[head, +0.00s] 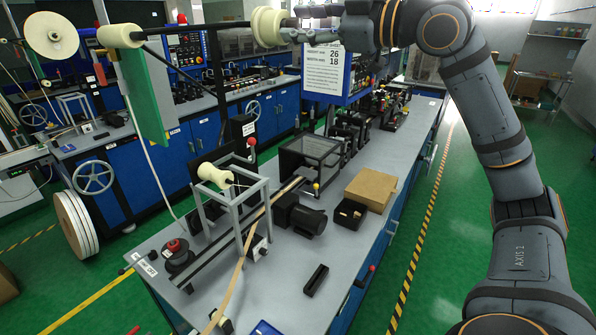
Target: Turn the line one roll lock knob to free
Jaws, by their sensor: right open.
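My right gripper (293,30) is at the top centre, with its arm coming in from the right. Its open fingers point left at a cream roll (267,27) on the right end of a black bar. The fingertips overlap the roll's right side in the picture; I cannot tell whether they touch anything. I cannot make out a lock knob there; the gripper covers that end of the roll. A second cream roll (119,36) sits at the bar's left end. My left gripper is not in view.
Below stands a grey bench (280,285) with a grey frame (266,205), a cardboard box (370,189) and a black open bin (349,214). A sign panel (327,70) hangs just under my right gripper. Green floor is clear at right.

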